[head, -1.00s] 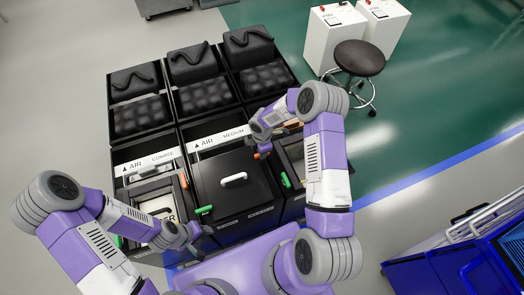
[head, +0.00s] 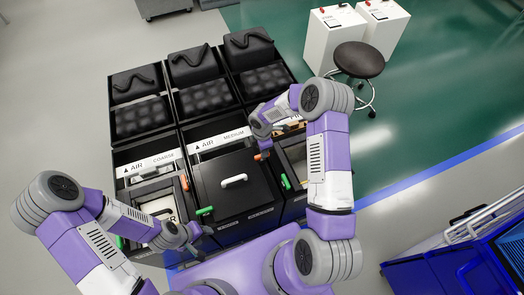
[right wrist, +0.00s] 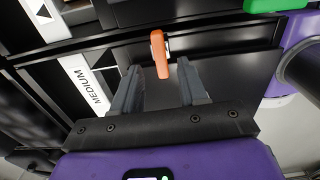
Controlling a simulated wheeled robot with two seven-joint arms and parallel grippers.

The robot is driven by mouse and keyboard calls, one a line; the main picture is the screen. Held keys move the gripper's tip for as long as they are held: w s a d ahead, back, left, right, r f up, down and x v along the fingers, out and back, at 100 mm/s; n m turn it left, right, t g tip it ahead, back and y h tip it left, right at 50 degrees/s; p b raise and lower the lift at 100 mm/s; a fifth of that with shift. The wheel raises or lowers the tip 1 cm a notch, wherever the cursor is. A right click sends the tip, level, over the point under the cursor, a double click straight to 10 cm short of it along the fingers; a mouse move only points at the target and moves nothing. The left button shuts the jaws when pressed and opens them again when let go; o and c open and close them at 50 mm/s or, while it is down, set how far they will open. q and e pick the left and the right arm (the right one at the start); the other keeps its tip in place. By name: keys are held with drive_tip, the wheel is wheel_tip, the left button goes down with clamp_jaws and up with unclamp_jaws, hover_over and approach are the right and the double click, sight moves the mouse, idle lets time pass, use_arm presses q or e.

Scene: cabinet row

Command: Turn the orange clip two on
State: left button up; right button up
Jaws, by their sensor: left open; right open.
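An orange clip (head: 257,156) sits at the upper right edge of the middle cabinet with the MEDIUM label. In the right wrist view the orange clip (right wrist: 160,54) stands just beyond and between the fingertips of my right gripper (right wrist: 158,72), which is open and appears not to touch it. In the head view my right gripper is mostly hidden by its own wrist. A second orange clip (head: 184,182) is at the left cabinet with the COARSE label. My left gripper (head: 202,243) is open and empty near the front of the left cabinet.
The middle cabinet has a black lid with a white handle (head: 234,181). A green clip (head: 204,211) is at its front left. The right cabinet lies partly under my right arm. A stool (head: 359,60) and white boxes (head: 335,37) stand behind right; a blue cart (head: 465,265) stands front right.

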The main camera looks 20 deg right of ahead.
drive_tip(key=shift+r+p, duration=0.4)
drive_tip(key=shift+r, duration=1.55)
